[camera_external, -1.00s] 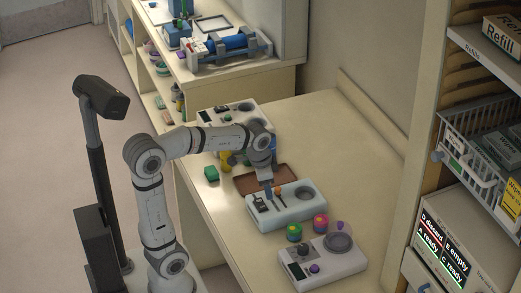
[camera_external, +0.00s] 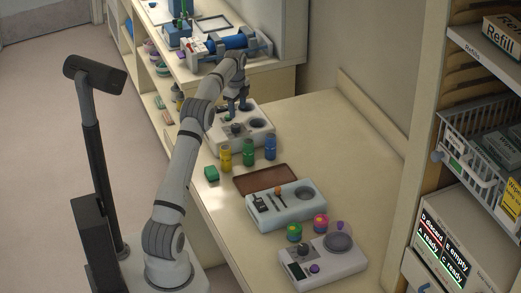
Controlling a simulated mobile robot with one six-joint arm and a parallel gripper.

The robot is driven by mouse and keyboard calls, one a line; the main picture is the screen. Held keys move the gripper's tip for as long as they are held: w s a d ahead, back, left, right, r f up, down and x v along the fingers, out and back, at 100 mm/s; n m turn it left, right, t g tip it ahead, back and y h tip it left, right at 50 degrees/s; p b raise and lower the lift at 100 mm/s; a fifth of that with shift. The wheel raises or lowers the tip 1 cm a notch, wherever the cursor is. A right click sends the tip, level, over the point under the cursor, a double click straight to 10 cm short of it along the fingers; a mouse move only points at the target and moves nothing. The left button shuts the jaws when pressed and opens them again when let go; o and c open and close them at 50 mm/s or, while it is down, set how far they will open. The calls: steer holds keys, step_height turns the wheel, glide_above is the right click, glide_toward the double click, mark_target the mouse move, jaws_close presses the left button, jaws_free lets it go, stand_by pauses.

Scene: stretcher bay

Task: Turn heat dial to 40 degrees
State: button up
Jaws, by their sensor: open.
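A white device (camera_external: 225,142) stands at the far end of the table, with a round grey well (camera_external: 257,123) at its right. A small dark knob (camera_external: 236,128) sits on its top; it may be the heat dial, but its markings are too small to read. My gripper (camera_external: 237,106) is open and points down just above this device, near the knob. I cannot tell whether the fingertips touch anything. A similar white device (camera_external: 335,262) at the near end also has a dark knob (camera_external: 303,249) and a small purple button (camera_external: 314,268).
Yellow (camera_external: 226,158), green (camera_external: 248,152) and blue (camera_external: 270,148) bottles stand before the far device. A green block (camera_external: 211,173), brown tray (camera_external: 255,179), pale blue device (camera_external: 268,213) and two colourful jars (camera_external: 294,232) occupy the table. The right rear tabletop is clear.

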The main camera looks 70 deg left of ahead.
mark_target(235, 125)
steer(key=shift+s+a+f, duration=0.25)
steer(key=shift+s+a, duration=0.05)
steer(key=shift+a, duration=0.3)
steer(key=shift+s+a+f, duration=0.1)
steer(key=shift+f, duration=0.2)
steer(key=f+p, duration=0.1)
steer(key=f, duration=0.6)
steer(key=shift+w+f, duration=0.2)
steer(key=shift+c, duration=0.5)
steer(key=c, duration=0.9)
